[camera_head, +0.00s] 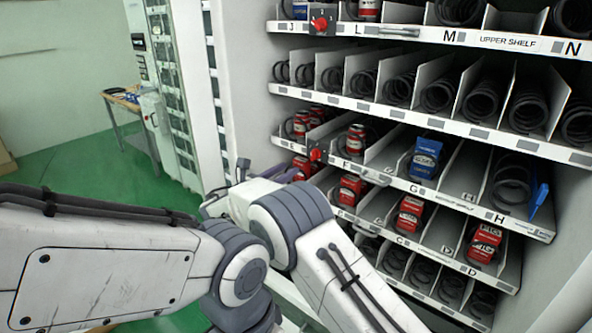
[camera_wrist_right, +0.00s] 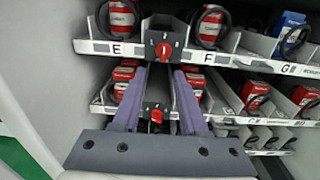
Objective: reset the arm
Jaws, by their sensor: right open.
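My right gripper (camera_head: 284,173) is at the vending shelves in the head view, mostly behind my white and grey arm links. In the right wrist view its two purple fingers (camera_wrist_right: 160,74) are spread apart with nothing between them. They point at the shelf front between labels E and F. A red knob (camera_wrist_right: 164,50) on a dark block sits just beyond the fingertips; I cannot tell whether they touch it. The same knob shows in the head view (camera_head: 316,154). My left gripper cannot be seen.
Another red knob (camera_head: 320,23) is on the upper shelf; one more (camera_wrist_right: 156,115) is below the fingers. A blue item (camera_head: 538,200) hangs near label H. A side table (camera_head: 128,98) stands beyond green floor.

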